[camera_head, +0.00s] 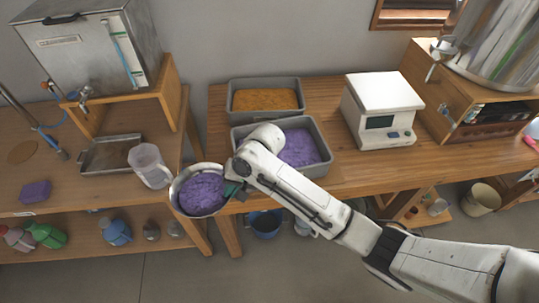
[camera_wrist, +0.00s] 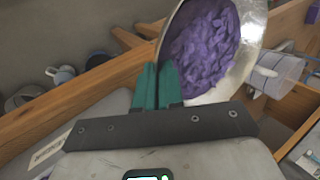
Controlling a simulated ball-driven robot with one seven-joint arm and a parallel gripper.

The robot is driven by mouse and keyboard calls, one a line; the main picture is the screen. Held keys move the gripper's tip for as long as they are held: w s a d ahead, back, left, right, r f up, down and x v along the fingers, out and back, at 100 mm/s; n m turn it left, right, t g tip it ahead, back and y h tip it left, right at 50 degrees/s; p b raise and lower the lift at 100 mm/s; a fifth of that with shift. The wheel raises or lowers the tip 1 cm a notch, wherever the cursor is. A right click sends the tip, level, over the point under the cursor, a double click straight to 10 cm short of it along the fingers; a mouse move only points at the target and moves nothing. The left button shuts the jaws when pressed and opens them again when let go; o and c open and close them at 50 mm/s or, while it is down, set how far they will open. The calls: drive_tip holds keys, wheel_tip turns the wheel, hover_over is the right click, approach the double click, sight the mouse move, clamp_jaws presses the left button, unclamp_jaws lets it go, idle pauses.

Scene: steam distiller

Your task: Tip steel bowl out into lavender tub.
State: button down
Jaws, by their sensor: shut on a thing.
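The steel bowl (camera_head: 177,187) is full of a purple material and is held out at the table's front edge, left of the tubs. In the wrist view the steel bowl (camera_wrist: 257,22) is seen close, with its purple contents (camera_wrist: 203,45) inside. My gripper (camera_head: 233,188) is shut on the bowl's rim at its right side; its green fingers (camera_wrist: 157,85) meet at the rim. The lavender tub (camera_head: 323,152) is a grey tub holding purple material, on the table to the right of the bowl. My arm covers part of its front and left.
A grey tub of orange material (camera_head: 265,97) stands behind the lavender tub. A clear pitcher (camera_head: 150,166) stands left of the bowl. A white scale (camera_head: 382,110) stands right of the tubs. A metal tray (camera_head: 110,155) lies at the left.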

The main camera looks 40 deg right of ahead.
drive_tip(key=r+m, duration=0.1)
drive_tip(key=w+m, duration=0.1)
drive_tip(key=r+m+t, duration=0.1)
drive_tip(key=shift+w+d+r+h+p, duration=0.25)
drive_tip(key=shift+r+h+p, duration=0.05)
drive_tip(key=shift+h, duration=0.1)
drive_tip(key=s+d+r+m+t+y, duration=0.1)
drive_tip(key=s+d+r+m+t, duration=0.3)
drive_tip(key=d+m, duration=0.4)
drive_tip(key=s+d+r+m+t+b, duration=0.1)
drive_tip(key=s+d+r+m+t, duration=0.2)
drive_tip(key=d+m, duration=0.6)
drive_tip(key=shift+s+r+m+t+y, duration=0.35)
drive_tip(key=shift+s+m+t+y, duration=0.05)
drive_tip(key=shift+s+t, duration=0.35)
drive_tip(key=d+t+b, duration=0.1)
drive_tip(key=b, duration=0.2)
drive_tip(key=shift+s+m+y+b, duration=0.3)
drive_tip(key=shift+s+y+b, duration=0.05)
drive_tip(key=shift+s+y, duration=0.05)
